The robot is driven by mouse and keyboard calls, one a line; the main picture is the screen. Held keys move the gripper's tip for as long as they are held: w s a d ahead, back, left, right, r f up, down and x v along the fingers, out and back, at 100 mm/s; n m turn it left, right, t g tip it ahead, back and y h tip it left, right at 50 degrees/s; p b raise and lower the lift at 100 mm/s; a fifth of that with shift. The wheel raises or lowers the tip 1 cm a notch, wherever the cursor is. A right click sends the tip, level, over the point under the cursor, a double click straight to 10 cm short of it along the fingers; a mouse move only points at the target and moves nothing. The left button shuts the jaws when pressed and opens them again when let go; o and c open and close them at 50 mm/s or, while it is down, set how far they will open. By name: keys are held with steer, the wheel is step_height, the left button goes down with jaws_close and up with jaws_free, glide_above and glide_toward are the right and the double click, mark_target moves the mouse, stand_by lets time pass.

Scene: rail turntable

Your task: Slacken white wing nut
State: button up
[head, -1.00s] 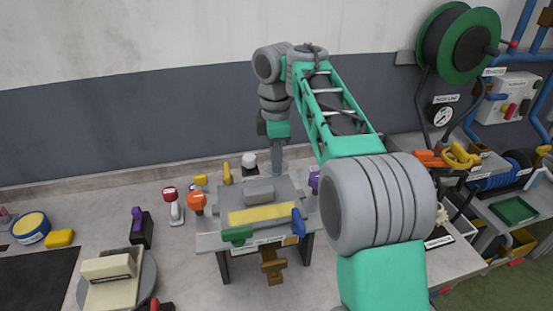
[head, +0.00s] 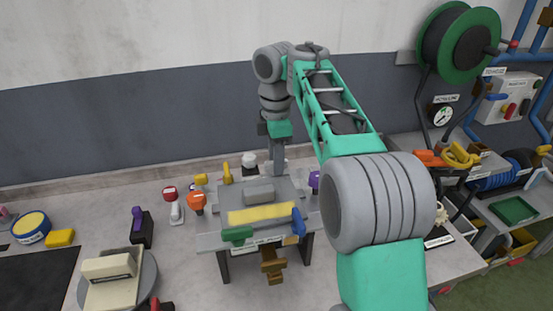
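A small white knob-like piece (head: 249,159) stands at the back edge of the grey bench fixture (head: 206,242). It is the likeliest white wing nut, but its wings are too small to make out. My gripper (head: 278,172) points down at the back of the fixture, just right of the white piece and apart from it in the picture. The fingers look narrow from here, and I cannot tell whether they are open or hold anything. A cream piece (head: 441,213) also shows at the right, partly hidden behind my arm.
Around the fixture are a yellow piece (head: 227,173), an orange knob (head: 197,201), a purple knob (head: 313,181), a green handle (head: 237,233) and a blue handle (head: 298,221). A round plate with a beige block (head: 109,267) stands front left. My arm covers the bench's right part.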

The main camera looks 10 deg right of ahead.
step_height(320, 180, up, 8)
steer(key=p, duration=0.7)
steer(key=shift+f, duration=0.15)
